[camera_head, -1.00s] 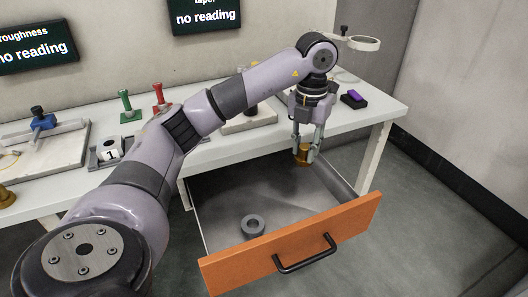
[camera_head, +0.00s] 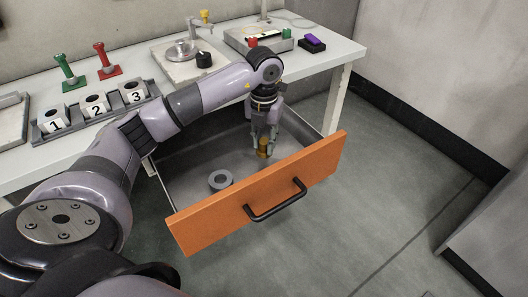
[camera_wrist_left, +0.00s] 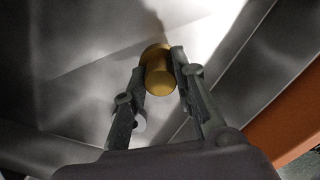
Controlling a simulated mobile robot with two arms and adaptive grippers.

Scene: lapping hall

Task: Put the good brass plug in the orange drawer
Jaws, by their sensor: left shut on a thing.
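The orange drawer (camera_head: 300,170) is pulled open below the bench, with a black handle on its front. My left gripper (camera_head: 264,146) is shut on a brass plug (camera_head: 264,152) and holds it inside the drawer's outline, toward the right and close to the front panel. In the left wrist view the brass plug (camera_wrist_left: 159,76) sits between the two fingertips, above the grey drawer floor (camera_wrist_left: 90,85). I cannot tell whether it touches the floor. My right gripper does not show.
A grey ring (camera_head: 220,180) lies on the drawer floor to the left of the plug. Numbered blocks stand in a rack (camera_head: 75,125) on the bench (camera_head: 330,62), with green (camera_head: 67,72) and red (camera_head: 108,62) handled gauges behind. A purple-topped block (camera_head: 312,42) lies near the bench's right end.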

